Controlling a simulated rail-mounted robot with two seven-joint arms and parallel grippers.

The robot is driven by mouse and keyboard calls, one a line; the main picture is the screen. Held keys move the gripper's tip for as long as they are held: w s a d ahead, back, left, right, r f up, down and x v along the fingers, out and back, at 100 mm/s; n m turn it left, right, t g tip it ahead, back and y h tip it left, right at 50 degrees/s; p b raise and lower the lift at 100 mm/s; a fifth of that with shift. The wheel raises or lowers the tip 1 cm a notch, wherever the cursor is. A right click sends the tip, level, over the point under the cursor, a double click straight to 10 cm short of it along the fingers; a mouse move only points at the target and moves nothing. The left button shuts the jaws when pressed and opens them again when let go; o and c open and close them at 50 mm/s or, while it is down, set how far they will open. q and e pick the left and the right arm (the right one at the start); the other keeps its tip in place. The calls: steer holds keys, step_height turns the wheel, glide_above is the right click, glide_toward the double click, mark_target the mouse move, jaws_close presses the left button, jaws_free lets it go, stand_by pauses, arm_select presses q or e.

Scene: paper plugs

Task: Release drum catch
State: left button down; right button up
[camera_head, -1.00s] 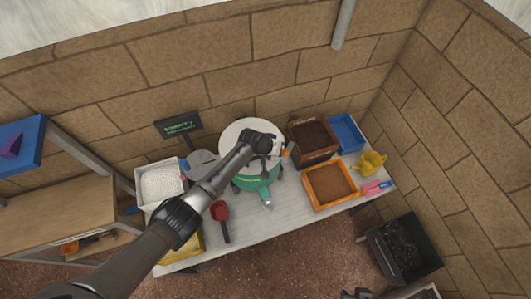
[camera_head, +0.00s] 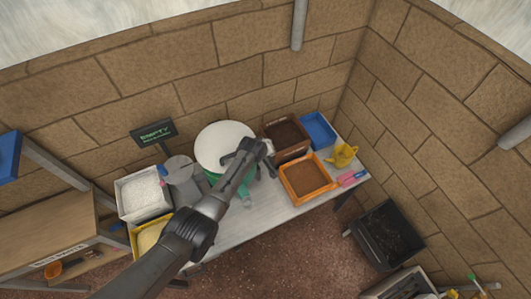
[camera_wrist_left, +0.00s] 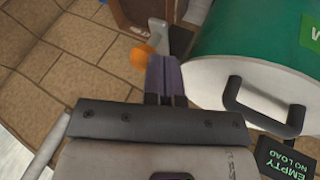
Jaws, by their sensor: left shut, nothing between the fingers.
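The drum shows in the head view as a round white lid (camera_head: 222,142) over a green body, partly hidden by my left arm. In the wrist view its green wall (camera_wrist_left: 255,35) and white end with a dark handle (camera_wrist_left: 262,108) fill the right side. A grey metal piece with an orange knob (camera_wrist_left: 142,57), which looks like the catch, sits beside the drum. My left gripper (camera_head: 268,147) is at the drum's right side. In the wrist view its fingers (camera_wrist_left: 165,75) are shut and empty, close to the orange knob; contact is unclear. My right gripper is out of view.
A brown box (camera_head: 286,138), an orange tray (camera_head: 306,178), a blue bin (camera_head: 319,130) and a yellow watering can (camera_head: 343,155) stand right of the drum. A white tray (camera_head: 143,194) and an "EMPTY" sign (camera_head: 153,132) are left. A black bin (camera_head: 388,235) stands right of the table.

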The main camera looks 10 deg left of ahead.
arm_select(q)
steer(key=shift+w+d, duration=0.1)
steer(key=shift+d, duration=0.1)
stand_by(0.6)
steer(key=s+f+p+v, duration=0.1)
steer(key=p+v, duration=0.5)
steer(key=v, duration=0.6)
steer(key=shift+s+p, duration=0.3)
steer(key=shift+s, duration=0.35)
steer(key=shift+r, duration=0.1)
